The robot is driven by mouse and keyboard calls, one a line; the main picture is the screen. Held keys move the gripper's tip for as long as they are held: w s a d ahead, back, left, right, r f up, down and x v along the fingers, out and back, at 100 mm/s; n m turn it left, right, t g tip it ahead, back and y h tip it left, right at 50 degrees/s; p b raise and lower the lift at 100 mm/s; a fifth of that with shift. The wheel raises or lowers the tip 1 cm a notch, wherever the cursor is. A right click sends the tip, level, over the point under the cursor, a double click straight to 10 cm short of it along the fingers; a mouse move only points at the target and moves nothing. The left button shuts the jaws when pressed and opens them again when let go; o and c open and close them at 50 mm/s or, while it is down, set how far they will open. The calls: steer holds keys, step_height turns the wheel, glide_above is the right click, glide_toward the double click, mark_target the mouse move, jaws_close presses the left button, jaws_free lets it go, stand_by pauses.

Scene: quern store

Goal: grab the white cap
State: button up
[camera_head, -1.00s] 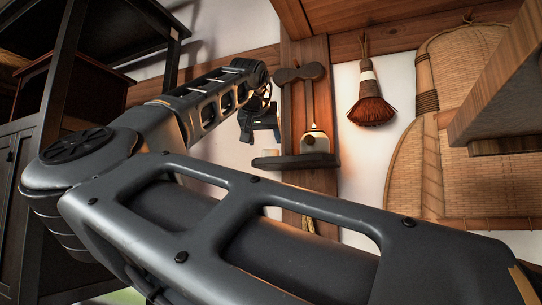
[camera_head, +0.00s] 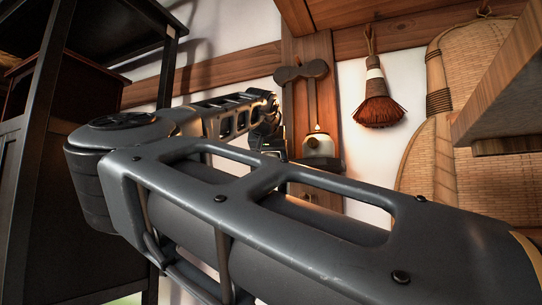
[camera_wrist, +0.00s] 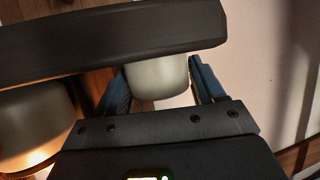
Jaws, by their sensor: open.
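A pale, whitish cylinder that looks like the white cap (camera_wrist: 158,78) sits between the fingers of my gripper (camera_wrist: 162,84) in the wrist view. The gripper is open, with one blue-padded finger on each side of it. I cannot tell whether either finger touches it. A dark shelf bar hides its upper part in that view. In the head view my gripper (camera_head: 268,138) is at the wooden wall post, just left of a small pale object (camera_head: 319,146) on the little shelf. I cannot tell whether that is the cap.
A second pale round object (camera_wrist: 36,125) with a warm glow is at the left in the wrist view. The dark shelf bar (camera_wrist: 100,38) runs close across the fingers. A brush (camera_head: 377,98) and woven basketry (camera_head: 478,70) hang to the right. A dark cabinet (camera_head: 35,165) stands left.

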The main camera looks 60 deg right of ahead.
steer(key=shift+w+d+f, duration=0.15)
steer(key=shift+d, duration=0.15)
steer(key=shift+c, duration=0.2)
steer(key=c, duration=0.7)
